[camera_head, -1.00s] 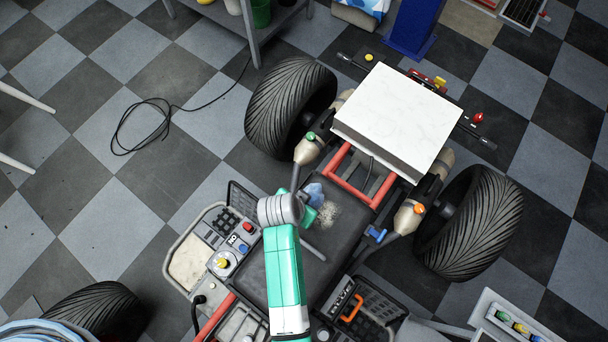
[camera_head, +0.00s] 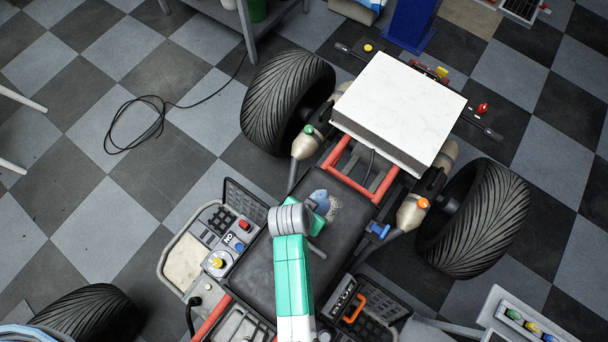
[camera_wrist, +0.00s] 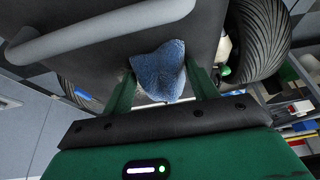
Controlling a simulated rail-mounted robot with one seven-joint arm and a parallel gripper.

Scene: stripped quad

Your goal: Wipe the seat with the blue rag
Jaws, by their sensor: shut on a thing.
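The black seat (camera_head: 262,270) lies on the quad's frame in the middle of the head view. A pale, dusty patch (camera_head: 335,208) shows near its upper end. The crumpled blue rag (camera_head: 320,196) is at the left edge of this patch. The rag also shows in the wrist view (camera_wrist: 160,72), between the two green fingers. My gripper (camera_wrist: 165,78) is shut on the rag. In the head view my wrist and arm cover part of the seat and most of the gripper. The rag seems on or just above the seat; exact contact cannot be told.
A white-topped box (camera_head: 398,105) stands on the frame beyond the seat, with red bars (camera_head: 372,187) before it. Large tires (camera_head: 287,103) flank it. A grey tube (camera_wrist: 110,35) crosses the wrist view.

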